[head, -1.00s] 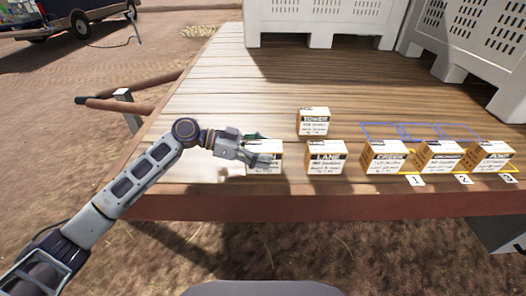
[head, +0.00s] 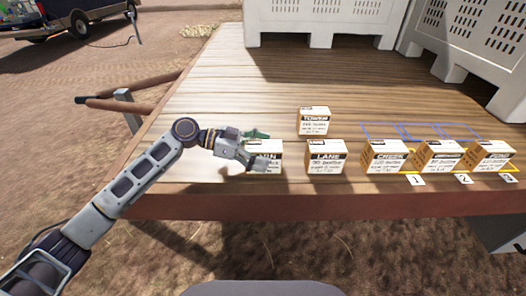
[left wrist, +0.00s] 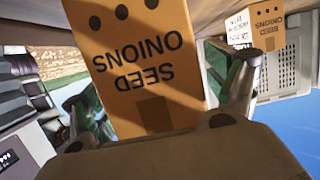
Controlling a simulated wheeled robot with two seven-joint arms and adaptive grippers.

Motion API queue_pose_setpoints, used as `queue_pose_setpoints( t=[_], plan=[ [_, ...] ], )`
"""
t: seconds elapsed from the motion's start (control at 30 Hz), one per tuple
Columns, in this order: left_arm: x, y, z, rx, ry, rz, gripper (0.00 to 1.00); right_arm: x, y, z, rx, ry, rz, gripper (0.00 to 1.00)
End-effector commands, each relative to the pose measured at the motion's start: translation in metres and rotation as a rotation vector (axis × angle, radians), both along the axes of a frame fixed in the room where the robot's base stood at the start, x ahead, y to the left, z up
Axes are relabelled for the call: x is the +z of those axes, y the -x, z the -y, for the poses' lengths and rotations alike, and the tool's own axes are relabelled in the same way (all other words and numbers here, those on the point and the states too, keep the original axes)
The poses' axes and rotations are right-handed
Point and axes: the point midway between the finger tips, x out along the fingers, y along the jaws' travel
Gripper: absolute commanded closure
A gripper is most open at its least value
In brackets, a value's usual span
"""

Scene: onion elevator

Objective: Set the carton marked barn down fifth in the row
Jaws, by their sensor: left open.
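My left gripper (head: 262,150) is open at the left end of the row of cartons, its fingers on either side of a white and orange carton (head: 273,162). The fingers partly cover that carton's label, and only its last letters, ending in N, show. In the left wrist view the carton (left wrist: 135,65) stands between the spread fingers, its orange side reading SEED ONIONS upside down. I cannot tell whether a finger touches it. The LANE carton (head: 325,160) stands to its right. The CREEK carton (head: 386,160) stands further right, by tag 1. My right gripper is out of view.
Two more cartons stand at tag 2 (head: 464,179) and tag 3 (head: 508,177). The TOWER carton (head: 314,123) stands behind the row. Blue outlines lie behind the right cartons. Large white bins (head: 325,22) stand at the back. The wooden deck (head: 240,85) is clear in the middle.

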Motion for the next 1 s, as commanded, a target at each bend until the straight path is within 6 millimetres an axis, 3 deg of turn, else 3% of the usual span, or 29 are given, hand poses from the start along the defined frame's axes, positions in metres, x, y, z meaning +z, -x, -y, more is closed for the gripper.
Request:
queue_pose_setpoints(
  t=[0.27,0.67,0.83,1.0],
  plan=[
    [0.007,-0.001,-0.023,0.003,0.000,0.000,0.14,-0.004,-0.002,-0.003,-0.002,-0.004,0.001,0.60],
    [0.024,-0.002,-0.080,0.002,-0.001,0.001,0.14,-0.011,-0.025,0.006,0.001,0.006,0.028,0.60],
    [0.031,-0.002,-0.100,0.001,-0.001,-0.001,0.14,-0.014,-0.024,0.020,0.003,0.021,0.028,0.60],
    [0.035,-0.002,-0.112,0.000,0.000,0.000,0.14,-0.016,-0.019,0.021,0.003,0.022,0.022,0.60]
  ],
)
